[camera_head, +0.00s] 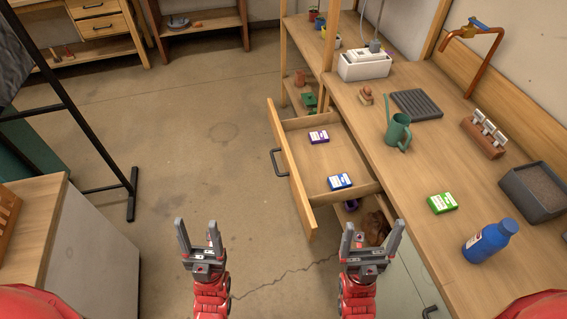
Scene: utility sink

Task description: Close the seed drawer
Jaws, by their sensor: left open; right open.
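The seed drawer (290,165) is pulled out from under the wooden counter, toward the left. Its dark handle (279,163) is on its front panel. A purple seed packet (319,137) and a blue seed packet (340,181) lie inside it. My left gripper (199,232) is open and empty over the floor, to the left of and nearer than the drawer. My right gripper (371,236) is open and empty, just in front of the drawer's near end, apart from the drawer as far as I can tell.
The counter (411,167) holds a green watering can (398,133), a green packet (442,203), a blue bottle (489,241) and a dark tray (535,190). A black stand (131,195) and a cabinet (75,245) are at left. The floor between is clear.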

